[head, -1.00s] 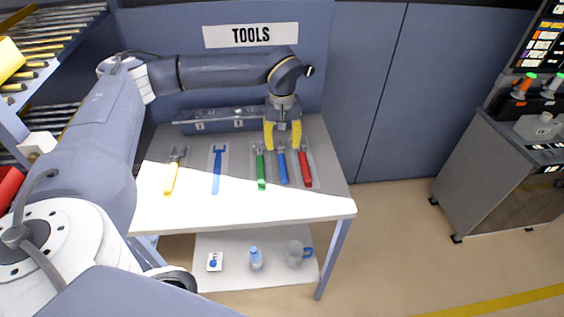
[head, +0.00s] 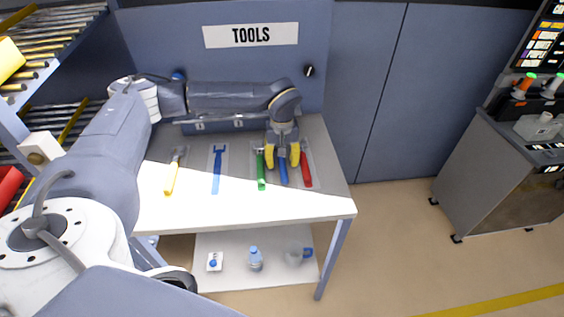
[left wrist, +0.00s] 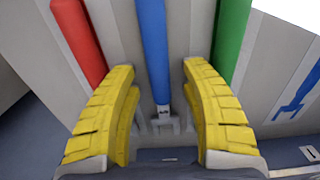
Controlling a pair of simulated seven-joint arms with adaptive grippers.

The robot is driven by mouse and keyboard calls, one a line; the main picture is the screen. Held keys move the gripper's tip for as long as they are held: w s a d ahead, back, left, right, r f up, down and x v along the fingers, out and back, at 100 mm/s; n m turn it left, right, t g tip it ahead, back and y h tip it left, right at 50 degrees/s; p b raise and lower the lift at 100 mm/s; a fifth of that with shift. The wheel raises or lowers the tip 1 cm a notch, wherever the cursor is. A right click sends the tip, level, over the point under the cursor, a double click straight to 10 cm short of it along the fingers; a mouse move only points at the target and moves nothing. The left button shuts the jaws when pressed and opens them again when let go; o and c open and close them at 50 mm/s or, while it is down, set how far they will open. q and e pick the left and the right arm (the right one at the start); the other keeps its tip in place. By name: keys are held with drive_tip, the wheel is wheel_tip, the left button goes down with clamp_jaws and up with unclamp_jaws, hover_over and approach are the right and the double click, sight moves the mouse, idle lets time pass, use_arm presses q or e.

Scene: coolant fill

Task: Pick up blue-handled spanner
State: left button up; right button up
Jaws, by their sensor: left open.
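The blue-handled spanner (head: 284,175) lies on the tool table between a green-handled tool (head: 261,172) and a red-handled tool (head: 305,170). My left gripper (head: 282,161) is over it, open, with its yellow fingers pointing down. In the left wrist view, the blue handle (left wrist: 153,45) runs between the two fingers of the left gripper (left wrist: 159,68), with a gap on each side. The spanner's grey metal end shows between the fingers there. In the head view the gripper hides that end. My right gripper is not in view.
The red handle (left wrist: 80,38) and green handle (left wrist: 230,38) lie close outside the fingers. A flat blue tool shape (head: 217,172) and a yellow-handled tool (head: 171,178) are further left on the table (head: 320,205). A bottle (head: 256,260) stands on the lower shelf.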

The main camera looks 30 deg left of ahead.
use_arm(q)
drive_tip(key=shift+c, duration=0.5)
clamp_jaws()
drive_tip(key=shift+r, duration=0.15)
